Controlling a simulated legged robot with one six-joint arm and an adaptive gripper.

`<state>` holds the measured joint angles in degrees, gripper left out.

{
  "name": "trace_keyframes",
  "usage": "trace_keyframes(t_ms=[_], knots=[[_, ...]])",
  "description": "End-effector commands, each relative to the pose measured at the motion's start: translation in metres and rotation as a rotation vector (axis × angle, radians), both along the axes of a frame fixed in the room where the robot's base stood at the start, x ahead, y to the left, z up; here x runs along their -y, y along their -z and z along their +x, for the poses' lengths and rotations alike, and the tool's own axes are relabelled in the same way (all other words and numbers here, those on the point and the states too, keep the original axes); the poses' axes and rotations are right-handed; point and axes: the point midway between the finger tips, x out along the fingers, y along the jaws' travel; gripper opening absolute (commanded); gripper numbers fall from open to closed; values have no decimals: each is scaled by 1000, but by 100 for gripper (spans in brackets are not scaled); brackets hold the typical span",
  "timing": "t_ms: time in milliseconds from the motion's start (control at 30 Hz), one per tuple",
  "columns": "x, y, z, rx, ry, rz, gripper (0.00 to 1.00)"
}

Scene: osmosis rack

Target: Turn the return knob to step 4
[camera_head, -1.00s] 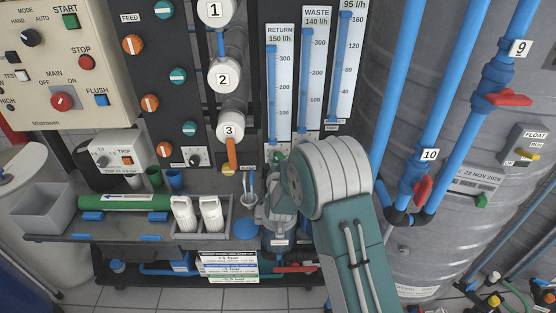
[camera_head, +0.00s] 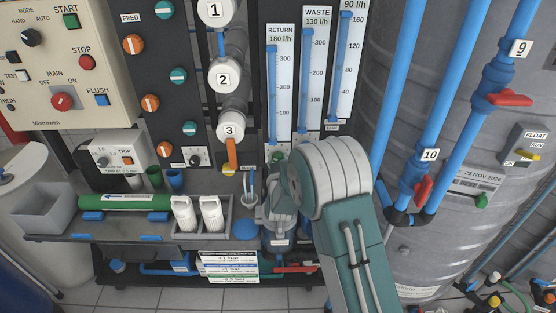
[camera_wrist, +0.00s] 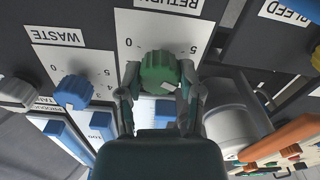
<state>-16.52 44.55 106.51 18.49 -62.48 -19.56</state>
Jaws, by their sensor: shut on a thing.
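The green return knob (camera_wrist: 158,72) sits on a white plate in the wrist view, near an upside-down RETURN label (camera_wrist: 168,5). Scale numbers 0 and 5 show beside it, but its exact step is hard to read. My gripper (camera_wrist: 160,80) has one finger on each side of the knob and is shut on it. In the head view, part of the green knob (camera_head: 278,156) shows below the return flow meter (camera_head: 279,85), which reads 180 l/h. My arm hides the fingers there.
The blue waste knob (camera_wrist: 74,91) is left of the return knob in the wrist view. The waste meter (camera_head: 315,70) reads 130 l/h. A grey tank (camera_head: 440,220) with blue pipes and red valve handles stands to the right.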

Motion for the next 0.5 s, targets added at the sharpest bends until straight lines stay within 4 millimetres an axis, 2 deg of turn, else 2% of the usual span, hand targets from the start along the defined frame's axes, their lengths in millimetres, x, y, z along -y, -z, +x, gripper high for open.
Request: trace_keyframes(t_ms=[33, 433, 467, 500], knots=[[-1, 8, -3, -20, -3, -9, 0], [-1, 8, -3, -20, -3, -14, 0], [-1, 8, -3, -20, -3, -14, 52], [-1, 8, -3, -20, -3, -14, 70]])
